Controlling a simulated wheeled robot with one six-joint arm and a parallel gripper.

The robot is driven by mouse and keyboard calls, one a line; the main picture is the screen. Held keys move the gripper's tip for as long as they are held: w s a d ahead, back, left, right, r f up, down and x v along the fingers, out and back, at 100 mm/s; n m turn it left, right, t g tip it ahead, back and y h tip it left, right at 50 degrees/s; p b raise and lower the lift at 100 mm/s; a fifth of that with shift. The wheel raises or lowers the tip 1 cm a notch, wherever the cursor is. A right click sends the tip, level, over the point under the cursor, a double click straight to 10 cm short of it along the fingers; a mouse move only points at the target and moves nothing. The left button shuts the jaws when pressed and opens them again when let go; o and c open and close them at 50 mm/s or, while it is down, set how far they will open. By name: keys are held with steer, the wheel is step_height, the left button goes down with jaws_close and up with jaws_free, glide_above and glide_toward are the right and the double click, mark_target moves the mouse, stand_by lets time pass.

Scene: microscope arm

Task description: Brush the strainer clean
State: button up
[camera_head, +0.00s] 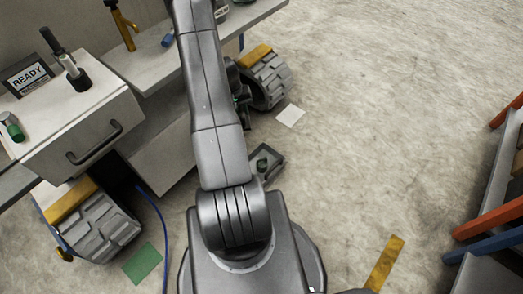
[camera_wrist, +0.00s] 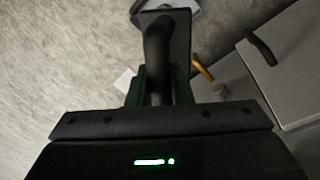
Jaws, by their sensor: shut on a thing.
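My gripper (camera_wrist: 158,90) is shut on a dark tool (camera_wrist: 180,45) with a rounded handle and a flat, blocky part, seen in the wrist view between green-edged fingers. It may be the brush; no bristles show. In the head view the gripper end is mostly hidden behind my arm, near the wheel by the bench. I cannot pick out the strainer for certain in either view.
A bench with a handled drawer (camera_head: 85,118) stands at left, with a READY sign (camera_head: 27,77) on top. Grey treaded wheels (camera_head: 268,82) with yellow covers stand by it. A white sheet (camera_head: 290,115) and green sheet (camera_head: 143,264) lie on the floor.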

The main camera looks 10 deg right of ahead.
steer(key=shift+m, duration=0.3)
steer(key=shift+w+d+b+x, duration=0.1)
steer(key=shift+d+b+x, duration=0.15)
steer(key=shift+b+x, duration=3.6)
steer(key=shift+w+d+b+x, duration=0.2)
steer(key=shift+b+x, duration=0.8)
steer(key=shift+x, duration=5.8)
steer(key=shift+d+b+x, duration=0.35)
steer(key=shift+b+x, duration=2.05)
steer(key=shift+x, duration=2.9)
steer(key=shift+f+b, duration=0.25)
steer(key=shift+b, duration=0.15)
steer(key=shift+s+a+b, duration=0.1)
steer(key=shift+s+b, duration=0.5)
steer(key=shift+s, duration=0.1)
steer(key=shift+w, duration=0.1)
steer(key=shift+w+b, duration=0.3)
steer(key=shift+w, duration=1.1)
steer(key=shift+s, duration=0.1)
steer(key=shift+s+b, duration=0.95)
steer(key=shift+s, duration=0.6)
jaws_close()
